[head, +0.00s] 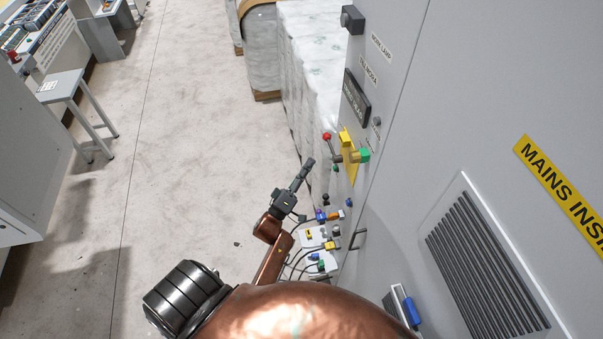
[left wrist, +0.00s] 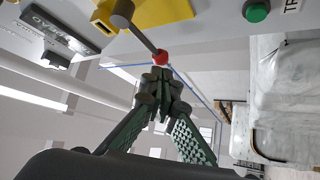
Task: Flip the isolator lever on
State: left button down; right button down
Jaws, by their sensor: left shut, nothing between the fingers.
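The isolator lever is a grey rod with a red knob (head: 327,137) on a yellow plate (head: 346,141) fixed to the grey cabinet side. In the head view the rod slants up and left from its hub. In the left wrist view the rod (left wrist: 139,35) ends in the red knob (left wrist: 161,57), just beyond my fingertips. My left gripper (head: 309,163) is shut and empty, below and left of the knob in the head view. In the left wrist view my left gripper (left wrist: 158,78) appears close under the knob; I cannot tell whether they touch. My right gripper is out of view.
Plugs and cables (head: 320,245) crowd the panel below. Wrapped pallets (head: 312,60) stand behind. The floor (head: 200,130) left of my arm is clear.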

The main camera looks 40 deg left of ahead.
aim_at(331, 147)
pick_arm(q)
jog(key=p+x, duration=0.1)
jog(key=x, duration=0.6)
